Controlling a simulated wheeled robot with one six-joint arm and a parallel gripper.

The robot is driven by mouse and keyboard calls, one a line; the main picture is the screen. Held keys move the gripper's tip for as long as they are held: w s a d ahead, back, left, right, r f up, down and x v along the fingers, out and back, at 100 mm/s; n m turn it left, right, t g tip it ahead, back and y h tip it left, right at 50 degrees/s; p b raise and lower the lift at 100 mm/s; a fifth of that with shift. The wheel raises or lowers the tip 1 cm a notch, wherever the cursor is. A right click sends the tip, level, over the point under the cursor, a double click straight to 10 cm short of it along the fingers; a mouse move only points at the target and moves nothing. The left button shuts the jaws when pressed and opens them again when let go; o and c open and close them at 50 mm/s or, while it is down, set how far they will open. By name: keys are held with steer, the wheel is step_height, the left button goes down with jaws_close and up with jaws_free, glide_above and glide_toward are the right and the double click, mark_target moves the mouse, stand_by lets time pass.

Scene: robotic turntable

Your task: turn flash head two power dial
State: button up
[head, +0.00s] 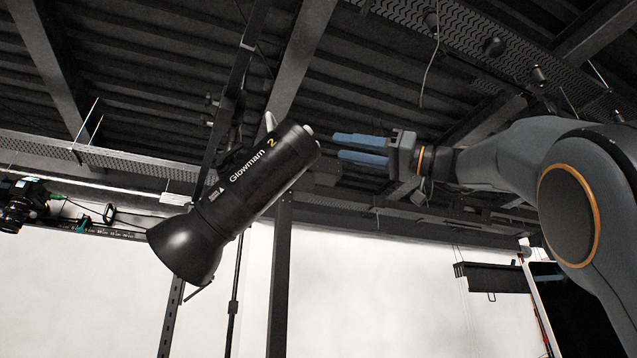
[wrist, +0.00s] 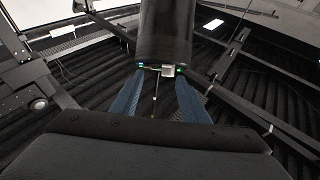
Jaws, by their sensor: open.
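Flash head two (head: 240,190) is a black cylinder marked "Glowmarn 2". It hangs tilted in the head view, its flared front down left and its rear end up right. In the wrist view its body (wrist: 165,30) comes down from the top. Small green lights and a pale knob-like part (wrist: 168,71), perhaps the power dial, show at its rear rim; the rear face is mostly hidden. My gripper (head: 335,147) is open and empty, its blue fingers pointing at the rear end, just right of it. In the wrist view the fingertips (wrist: 159,76) lie either side of the pale part.
A dark vertical stand (head: 228,115) and its bracket hold the flash head. Metal beams and perforated trays (head: 490,40) run overhead, with a hanging cable (head: 430,70). A camera (head: 20,205) is at far left. A white backdrop (head: 340,295) stands below.

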steer(key=shift+n+g, duration=0.3)
steer(key=shift+n, duration=0.3)
steer(key=a+r+p, duration=0.1)
steer(key=a, duration=0.1)
steer(key=a+r+p, duration=0.3)
steer(key=a, duration=0.2)
steer(key=shift+w+r, duration=0.25)
steer(key=shift+r, duration=0.05)
steer(key=shift+y, duration=0.3)
jaws_close()
